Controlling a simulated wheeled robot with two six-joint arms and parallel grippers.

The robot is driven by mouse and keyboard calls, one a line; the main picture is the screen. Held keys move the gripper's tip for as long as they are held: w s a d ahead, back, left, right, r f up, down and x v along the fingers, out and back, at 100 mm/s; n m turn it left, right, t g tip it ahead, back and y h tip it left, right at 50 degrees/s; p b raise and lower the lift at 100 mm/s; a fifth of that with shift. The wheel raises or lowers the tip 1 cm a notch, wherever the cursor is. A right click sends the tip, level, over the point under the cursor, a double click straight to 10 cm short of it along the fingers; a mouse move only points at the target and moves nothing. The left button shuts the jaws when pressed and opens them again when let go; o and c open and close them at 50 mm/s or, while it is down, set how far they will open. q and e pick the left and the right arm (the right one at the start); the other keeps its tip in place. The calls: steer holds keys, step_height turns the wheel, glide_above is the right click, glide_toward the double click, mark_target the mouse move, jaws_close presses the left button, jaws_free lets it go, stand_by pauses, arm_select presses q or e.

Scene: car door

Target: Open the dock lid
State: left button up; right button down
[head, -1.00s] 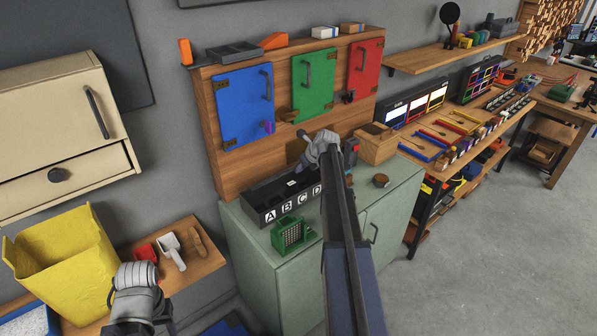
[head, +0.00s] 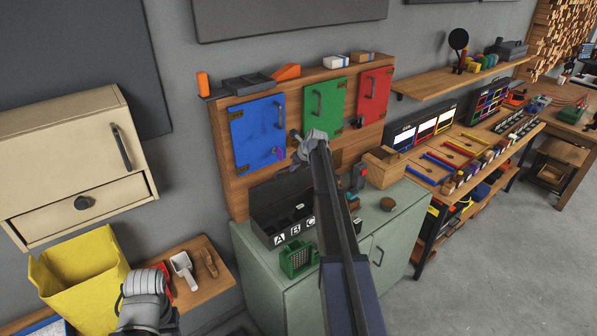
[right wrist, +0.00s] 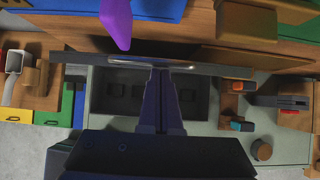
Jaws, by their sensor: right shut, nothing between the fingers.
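The dock is a dark box (head: 292,232) with white letter labels, standing on the green cabinet. Its dark lid (head: 279,196) is raised at the back, in front of the wooden panel, and the compartments show. In the right wrist view the lid (right wrist: 80,54) is a thin dark edge across the picture with a pale strip, and the open dock (right wrist: 196,97) lies behind my fingers. My right gripper (right wrist: 162,72) is shut and empty, its tips at the lid's edge. In the head view my right gripper (head: 312,145) is above the dock, partly hidden by its arm. My left gripper (head: 145,300) is at lower left, its fingers unclear.
Blue (head: 257,132), green (head: 325,107) and red (head: 374,95) doors are on the panel above. A purple piece (right wrist: 116,20) hangs close to the lid. A green basket (head: 298,260) stands before the dock. A yellow bin (head: 80,275) is at left.

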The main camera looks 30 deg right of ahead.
steer(key=shift+w+r, duration=0.2)
steer(key=shift+w, duration=0.35)
steer(key=shift+a, duration=0.1)
steer(key=shift+s, duration=0.1)
step_height(320, 180, up, 10)
steer(key=p, duration=0.9)
steer(key=shift+w+f+p, duration=0.2)
steer(key=shift+f+p, duration=0.05)
steer(key=shift+p, duration=0.15)
steer(key=shift+f, duration=0.1)
